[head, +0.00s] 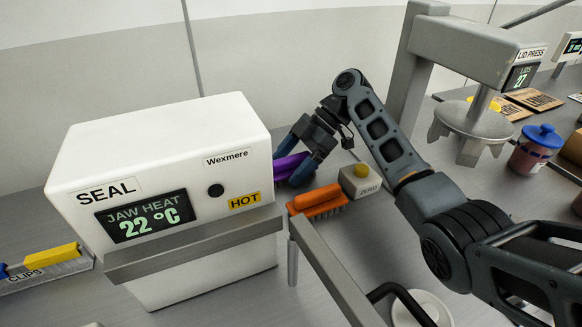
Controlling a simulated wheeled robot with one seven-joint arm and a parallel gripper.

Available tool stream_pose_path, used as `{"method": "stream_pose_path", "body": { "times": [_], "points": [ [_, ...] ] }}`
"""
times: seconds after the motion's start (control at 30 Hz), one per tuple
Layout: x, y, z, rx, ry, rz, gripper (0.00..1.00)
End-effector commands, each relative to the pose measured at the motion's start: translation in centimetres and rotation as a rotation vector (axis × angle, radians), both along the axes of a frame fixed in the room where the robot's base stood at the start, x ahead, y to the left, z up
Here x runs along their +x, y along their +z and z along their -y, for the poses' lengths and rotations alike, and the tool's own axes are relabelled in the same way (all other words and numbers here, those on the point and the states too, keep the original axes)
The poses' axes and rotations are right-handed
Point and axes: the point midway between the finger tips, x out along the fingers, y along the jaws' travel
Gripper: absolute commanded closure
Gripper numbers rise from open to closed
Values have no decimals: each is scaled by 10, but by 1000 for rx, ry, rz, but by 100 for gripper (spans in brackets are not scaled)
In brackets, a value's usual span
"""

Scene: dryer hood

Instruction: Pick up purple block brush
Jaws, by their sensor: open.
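A purple block brush (288,167) lies on the grey bench just right of the white sealing machine, partly hidden by my gripper and the machine. My gripper (297,166) points down at the brush. A dark blue finger lies across the near side of the brush, and the other finger is around its far side. The jaws are open, and I cannot tell whether they touch the brush.
The white sealer (170,160), marked HOT, stands close on the left. An orange brush (317,201) lies in front of my gripper, beside a yellow-buttoned ZERO box (359,180). The lid press (470,60) stands at the right. A metal rail (332,268) runs in front.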

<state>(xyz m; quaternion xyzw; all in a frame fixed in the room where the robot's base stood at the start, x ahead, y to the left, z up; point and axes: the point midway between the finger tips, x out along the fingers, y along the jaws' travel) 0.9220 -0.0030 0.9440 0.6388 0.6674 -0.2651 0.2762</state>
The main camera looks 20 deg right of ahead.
Motion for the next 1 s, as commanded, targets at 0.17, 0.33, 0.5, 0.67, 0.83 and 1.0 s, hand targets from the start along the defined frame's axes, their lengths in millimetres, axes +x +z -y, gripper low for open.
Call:
{"method": "stream_pose_path", "body": {
  "times": [0.17, 0.33, 0.5, 0.67, 0.83, 1.0],
  "points": [
    [0, 0, 0, 0, 0, 0, 22],
    [0, 0, 0, 0, -1, 1, 38],
    [0, 0, 0, 0, -1, 1, 54],
    [0, 0, 0, 0, -1, 1, 70],
    [0, 1, 0, 0, 0, 1, 79],
    [1, 2, 0, 0, 0, 1, 79]
  ]
}}
